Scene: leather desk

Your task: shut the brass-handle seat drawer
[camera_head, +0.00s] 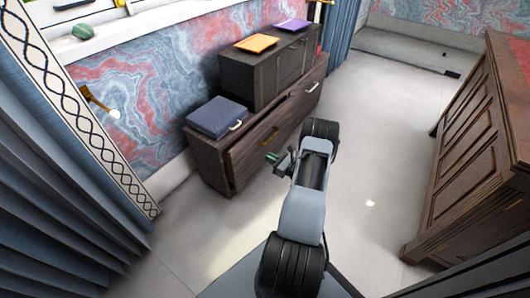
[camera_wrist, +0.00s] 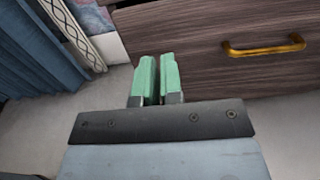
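The brass-handle seat drawer (camera_head: 245,157) is the dark wood front on the near left part of a low bench in the head view. It appears to stand out a little from the bench body. Its front also fills the upper right of the wrist view (camera_wrist: 210,65), with the brass handle (camera_wrist: 265,48) at the right. My gripper (camera_head: 277,159) is in front of the drawer's lower part, left of the handle in the wrist view. Its two green fingers (camera_wrist: 158,80) are close together with a thin slit between them, holding nothing. Contact with the drawer front cannot be told.
A blue box (camera_head: 215,117) sits on the bench top, beside a dark cabinet (camera_head: 265,72) with an orange book (camera_head: 257,43) and a purple book (camera_head: 292,26). A large wooden desk (camera_head: 480,150) stands at the right. The floor (camera_head: 375,150) between is clear. Blue curtains (camera_head: 50,200) hang at left.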

